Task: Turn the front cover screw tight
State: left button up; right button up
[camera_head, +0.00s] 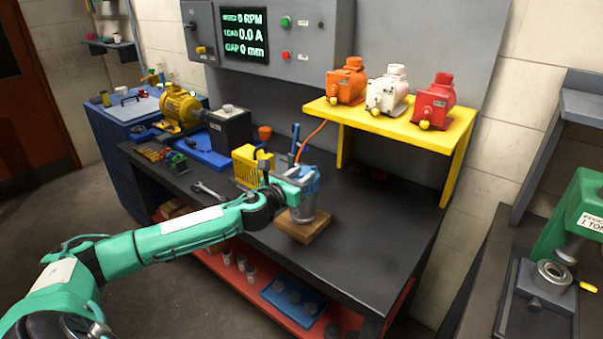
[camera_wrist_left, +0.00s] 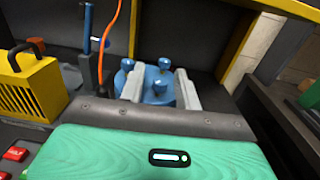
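A motor with a grey body (camera_head: 303,213) and a blue top stands upright on a wooden block on the dark bench. In the left wrist view its blue cover (camera_wrist_left: 152,97) carries several blue knob-like screws. My left gripper (camera_head: 302,180) is over the motor's top, and its arm partly hides the motor in the head view. In the left wrist view its two pale fingers (camera_wrist_left: 160,88) are apart, one on each side of the nearest screw (camera_wrist_left: 160,89), with gaps showing beside it. Screw depth cannot be told. My right gripper is out of view.
A yellow slotted box (camera_head: 250,167) and a blue upright tool with an orange cable (camera_head: 311,142) stand close behind. A yellow shelf (camera_head: 400,122) holds orange, white and red motors. A wrench (camera_head: 207,190) lies left; the bench's right part is clear.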

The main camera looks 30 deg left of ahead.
pick_arm(q)
jog(key=shift+w, duration=0.1)
jog(key=shift+c, duration=0.4)
grip_shut()
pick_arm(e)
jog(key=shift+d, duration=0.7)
